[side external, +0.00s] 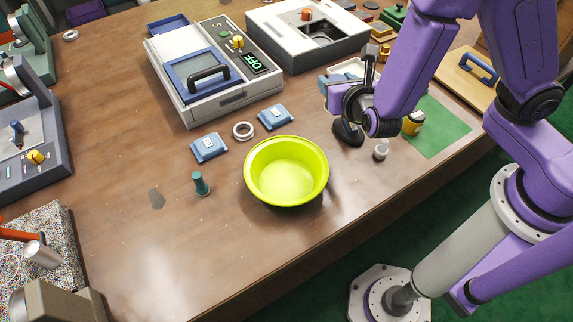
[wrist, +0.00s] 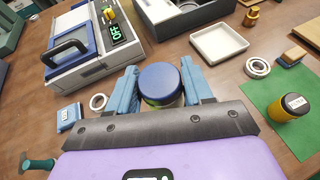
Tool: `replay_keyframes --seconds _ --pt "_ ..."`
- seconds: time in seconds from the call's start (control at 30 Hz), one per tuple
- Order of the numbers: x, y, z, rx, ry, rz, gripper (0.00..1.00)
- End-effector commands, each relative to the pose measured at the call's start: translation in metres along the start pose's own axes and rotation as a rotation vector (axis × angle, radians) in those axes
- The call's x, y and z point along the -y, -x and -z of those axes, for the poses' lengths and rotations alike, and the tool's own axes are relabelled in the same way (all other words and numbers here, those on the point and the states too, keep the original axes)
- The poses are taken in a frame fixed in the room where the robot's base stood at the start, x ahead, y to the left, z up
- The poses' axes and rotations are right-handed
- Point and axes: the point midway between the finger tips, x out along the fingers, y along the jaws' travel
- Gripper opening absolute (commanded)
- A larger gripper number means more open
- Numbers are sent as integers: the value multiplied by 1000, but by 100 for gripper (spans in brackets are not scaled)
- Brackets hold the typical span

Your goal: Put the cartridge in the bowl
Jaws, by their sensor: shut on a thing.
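The yellow-green bowl (side external: 287,172) stands upright and empty on the wooden table in the side view. It is not in the wrist view. My gripper (wrist: 160,78) has its two light-blue fingers shut on a cylinder with a round blue top (wrist: 160,84), seen from above; this may be the cartridge. The cylinder's lower part is mostly hidden. In the side view my arm reaches to the right of and behind the bowl, and I cannot make out the held cylinder there. A yellow cylinder with a dark top (wrist: 290,108) stands on a green mat (wrist: 262,92), apart from my gripper.
A white machine (side external: 205,68) and a grey-white box (side external: 305,38) stand at the back. Blue pads (side external: 209,147) and a bearing ring (side external: 243,131) lie behind the bowl. A teal-handled tool (side external: 200,184) stands left of it. The table in front is clear.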

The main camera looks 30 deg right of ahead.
Motion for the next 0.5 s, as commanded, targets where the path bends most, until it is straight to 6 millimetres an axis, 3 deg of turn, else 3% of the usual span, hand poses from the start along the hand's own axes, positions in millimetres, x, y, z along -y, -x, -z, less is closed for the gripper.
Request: replay_keyframes --seconds 0.5 --pt "-17 81 30 -3 158 -395 17"
